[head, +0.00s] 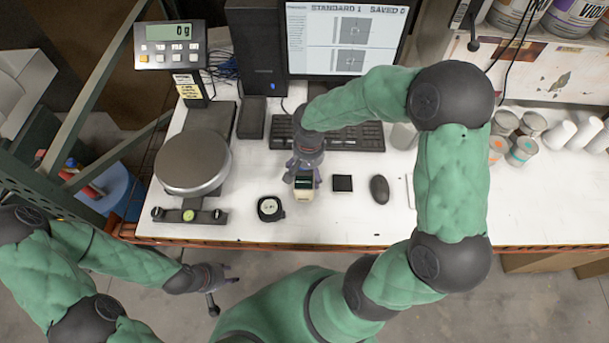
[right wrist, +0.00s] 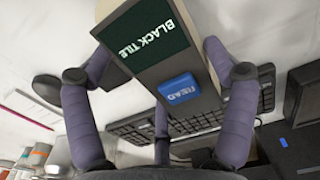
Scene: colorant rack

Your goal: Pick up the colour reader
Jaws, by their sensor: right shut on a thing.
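The colour reader (head: 304,183) is a small pale device with a dark screen, at the middle of the white table. In the right wrist view the reader (right wrist: 165,60) shows a screen reading BLACK TILE and a blue READ button. My right gripper (head: 304,176) is shut on it, with purple-grey fingers on both sides of its body. I cannot tell whether the reader's base touches the table. My left gripper (head: 228,276) is open and empty, low in front of the table's front edge.
A black square tile (head: 342,183) and a mouse (head: 379,189) lie right of the reader. A round black holder (head: 270,208) lies to its left, near a scale (head: 193,163). A keyboard (head: 345,137) is behind. Cans (head: 522,150) stand at the right.

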